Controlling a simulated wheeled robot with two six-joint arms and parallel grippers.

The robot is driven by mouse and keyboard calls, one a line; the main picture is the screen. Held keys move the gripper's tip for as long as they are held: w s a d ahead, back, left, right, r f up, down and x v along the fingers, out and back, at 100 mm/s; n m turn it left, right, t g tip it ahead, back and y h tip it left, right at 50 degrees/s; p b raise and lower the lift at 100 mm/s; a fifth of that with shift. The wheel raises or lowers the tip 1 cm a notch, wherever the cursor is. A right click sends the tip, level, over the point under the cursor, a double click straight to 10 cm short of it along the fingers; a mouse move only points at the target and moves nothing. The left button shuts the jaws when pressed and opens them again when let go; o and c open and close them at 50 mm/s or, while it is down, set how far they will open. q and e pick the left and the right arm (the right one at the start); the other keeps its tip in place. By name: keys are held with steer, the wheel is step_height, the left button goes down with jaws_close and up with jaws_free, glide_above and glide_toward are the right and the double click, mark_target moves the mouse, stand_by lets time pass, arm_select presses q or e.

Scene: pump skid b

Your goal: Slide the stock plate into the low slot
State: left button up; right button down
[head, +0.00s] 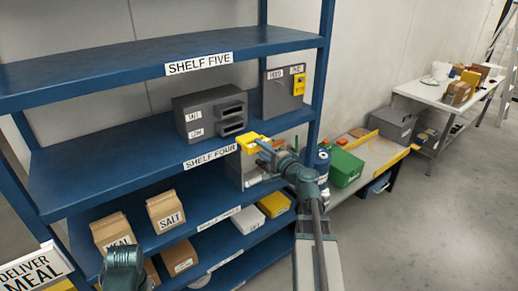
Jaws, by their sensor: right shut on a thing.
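The grey slot box (210,112) stands on the shelf marked SHELF FOUR. Its left side carries small TALL and LOW labels, and dark slots open in its right face. My right gripper (266,149) is shut on a yellow piece, which I take to be the stock plate (249,142). It holds the plate in front of the shelf, below and right of the slot box and apart from its slots. The fingers and wrist hide part of the plate. Part of my left arm shows at the bottom left, but its gripper does not.
A grey panel with a yellow tag (299,84) stands right of the slot box. SALT (166,211) and MEAL (113,231) packages sit below. A low bench with a green box (345,168) is at right.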

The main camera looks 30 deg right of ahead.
mark_target(244, 136)
steer(key=shift+d, duration=0.1)
steer(key=shift+w, duration=0.15)
steer(key=shift+w+a, duration=0.15)
steer(key=shift+w, duration=1.25)
steer(key=shift+w+a, duration=0.15)
steer(key=shift+w, duration=1.2)
steer(key=shift+w+a, duration=0.2)
steer(key=shift+w, duration=2.75)
steer(key=shift+c, duration=2.3)
jaws_free()
steer(key=shift+s, duration=0.1)
steer(key=s, duration=0.9)
steer(key=s+d, duration=0.1)
steer(key=s, duration=0.3)
steer(key=shift+s, duration=0.25)
